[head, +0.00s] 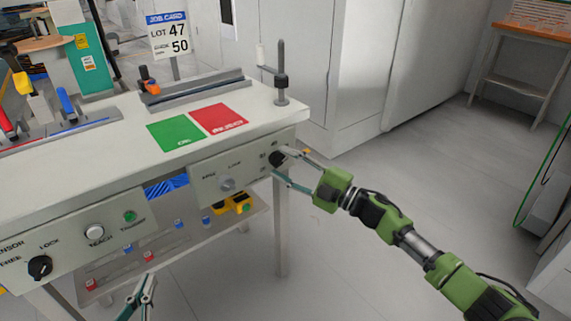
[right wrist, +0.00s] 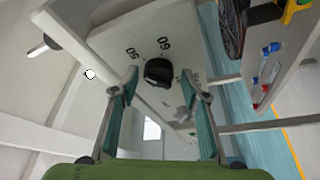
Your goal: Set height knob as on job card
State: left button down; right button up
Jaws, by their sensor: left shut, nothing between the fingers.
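The job card (head: 168,35) stands behind the bench and reads LOT 47, with 50 on the line below. The black height knob (head: 276,158) is at the right end of the bench's front panel. In the right wrist view the knob (right wrist: 158,72) is round and black, with the marks 50 and 60 by it; its pointer is not clear. My right gripper (head: 289,170) is open in front of the knob, and its fingertips (right wrist: 158,76) lie on either side with gaps. My left gripper (head: 149,284) is shut and empty, low in front of the bench.
The front panel also carries a grey knob (head: 227,183), a black lock knob (head: 40,267), a white button (head: 95,231) and a green button (head: 130,216). Green (head: 175,133) and red (head: 220,119) mats lie on the bench top. The floor right of the bench is clear.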

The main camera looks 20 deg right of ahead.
dwell(0.3)
jog(key=v, duration=1.2)
